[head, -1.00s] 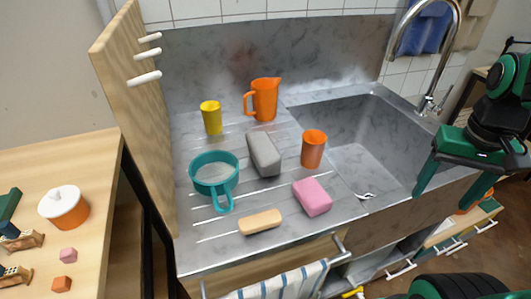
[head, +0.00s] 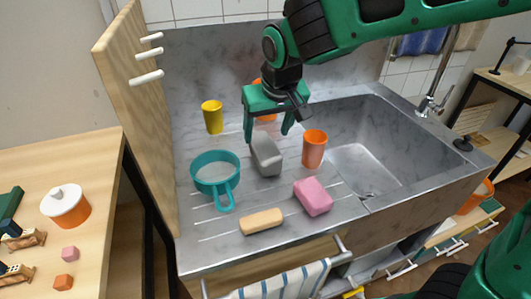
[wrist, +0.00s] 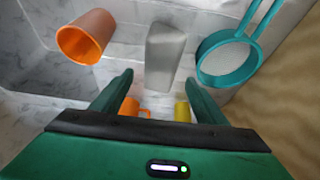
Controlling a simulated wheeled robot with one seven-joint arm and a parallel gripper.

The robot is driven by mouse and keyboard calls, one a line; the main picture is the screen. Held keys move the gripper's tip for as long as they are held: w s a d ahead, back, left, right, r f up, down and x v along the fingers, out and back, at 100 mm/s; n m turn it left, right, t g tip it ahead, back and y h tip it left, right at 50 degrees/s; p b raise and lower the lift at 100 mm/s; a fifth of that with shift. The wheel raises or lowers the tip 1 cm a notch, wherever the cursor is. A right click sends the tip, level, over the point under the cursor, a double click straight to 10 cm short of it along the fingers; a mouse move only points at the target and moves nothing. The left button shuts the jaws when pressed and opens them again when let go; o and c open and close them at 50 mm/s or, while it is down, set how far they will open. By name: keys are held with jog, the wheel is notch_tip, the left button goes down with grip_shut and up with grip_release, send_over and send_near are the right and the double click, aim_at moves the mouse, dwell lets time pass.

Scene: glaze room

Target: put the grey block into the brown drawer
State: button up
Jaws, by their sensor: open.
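I cannot tell the exact height gap.
Close around the block are the teal sieve (head: 215,172), orange cup (head: 314,150), pink sponge (head: 313,197), tan block (head: 261,222) and yellow cup (head: 212,117). An orange jug (head: 265,88) stands partly behind my gripper. A wooden panel (head: 135,100) with pegs bounds the left.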

aim_at(265, 144)
jog(key=shift+x, duration=3.8)
jog(key=shift+d+f, duration=0.15)
jog(key=shift+f, duration=0.15)
jog(key=shift+c, duration=0.7)
jog(key=c, duration=1.5)
jog(key=shift+r, duration=0.1)
grip_shut()
